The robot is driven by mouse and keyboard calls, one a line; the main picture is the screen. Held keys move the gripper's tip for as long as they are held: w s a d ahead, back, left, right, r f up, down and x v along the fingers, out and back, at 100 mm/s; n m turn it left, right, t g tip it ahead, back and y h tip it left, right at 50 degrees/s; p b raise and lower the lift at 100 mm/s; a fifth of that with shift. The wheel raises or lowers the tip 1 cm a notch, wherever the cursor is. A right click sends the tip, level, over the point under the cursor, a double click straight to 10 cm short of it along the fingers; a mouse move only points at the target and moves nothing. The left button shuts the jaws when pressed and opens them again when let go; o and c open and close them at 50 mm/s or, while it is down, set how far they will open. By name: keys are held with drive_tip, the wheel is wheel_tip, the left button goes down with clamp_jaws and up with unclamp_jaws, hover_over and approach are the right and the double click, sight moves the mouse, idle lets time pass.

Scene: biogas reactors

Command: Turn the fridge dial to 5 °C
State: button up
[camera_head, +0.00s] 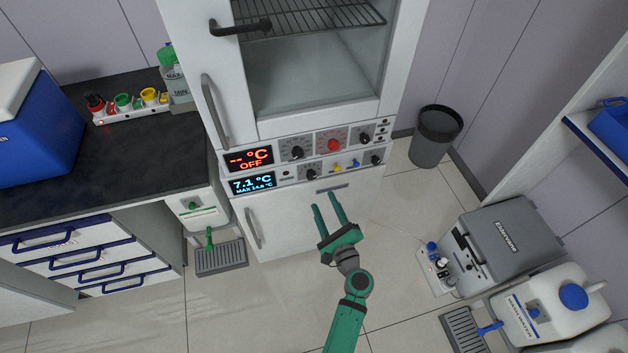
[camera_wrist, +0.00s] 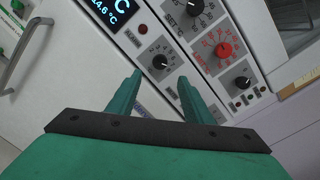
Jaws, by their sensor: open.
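The lower panel row has a blue display (camera_head: 252,183) reading 7.1 °C with a MAX line of 14.6 °C. Right of it is a black dial (camera_head: 306,174) with a scale around it. In the wrist view this black dial (camera_wrist: 160,62) lies just beyond and between my fingertips; its set value is too small to read. My gripper (camera_head: 324,200) is open and empty, its fingers pointing up toward the lower row, in front of the white lower door (camera_head: 290,220). The fingers appear apart from the dial.
The upper row has a red display (camera_head: 248,159) reading OFF, a black SET °C dial (camera_head: 297,152) and a red dial (camera_head: 332,145). Yellow and blue knobs (camera_head: 337,168) sit in the lower row. A glass door (camera_head: 315,80) is above. Floor around my arm is clear.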

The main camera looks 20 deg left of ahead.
sight(313, 178)
drive_tip(key=x, duration=1)
drive_tip(key=shift+w+a, duration=0.1)
drive_tip(key=shift+a, duration=0.1)
drive_tip(key=c, duration=1.1)
